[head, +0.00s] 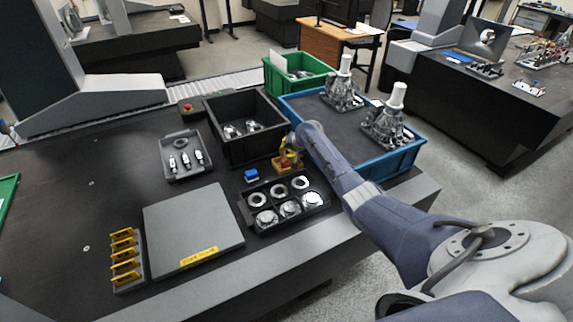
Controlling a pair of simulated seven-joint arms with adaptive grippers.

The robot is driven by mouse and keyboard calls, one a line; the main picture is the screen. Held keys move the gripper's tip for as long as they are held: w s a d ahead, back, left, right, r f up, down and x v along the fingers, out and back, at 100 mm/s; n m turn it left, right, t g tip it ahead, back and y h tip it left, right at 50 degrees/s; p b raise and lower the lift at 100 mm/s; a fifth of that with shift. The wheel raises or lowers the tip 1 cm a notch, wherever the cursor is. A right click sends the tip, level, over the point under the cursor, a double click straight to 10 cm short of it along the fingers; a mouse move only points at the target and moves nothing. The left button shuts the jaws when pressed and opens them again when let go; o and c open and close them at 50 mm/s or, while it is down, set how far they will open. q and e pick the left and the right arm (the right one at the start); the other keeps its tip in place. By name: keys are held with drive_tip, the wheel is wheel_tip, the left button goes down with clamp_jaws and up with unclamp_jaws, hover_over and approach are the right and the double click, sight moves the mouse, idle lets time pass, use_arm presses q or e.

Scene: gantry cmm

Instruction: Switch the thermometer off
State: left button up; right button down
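My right gripper (291,145) is at the end of the arm that reaches in from the lower right. It is over the dark table, at a small yellow and orange object (283,163) beside the black bin. The gripper covers part of this object, and I cannot tell whether they touch or whether the fingers are open. A small blue block with a pale edge (251,176) lies just left of it. No thermometer display or switch can be made out, so I cannot tell which object is the thermometer. My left gripper is out of view.
A black tray of metal rings (263,228) lies just in front. A black bin (222,139) and a blue crate (411,158) stand behind. A grey plate (193,229), a yellow-slotted rack (124,262) and a grey tray (173,150) lie left.

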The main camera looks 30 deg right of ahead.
sight(287, 160)
drive_tip(key=shift+f, duration=0.15)
idle(0.5)
drive_tip(key=shift+f, duration=0.3)
drive_tip(key=shift+f, duration=0.2)
idle(0.6)
drive_tip(key=shift+r, duration=0.65)
wheel_tip(287, 160, up, 6)
idle(1.0)
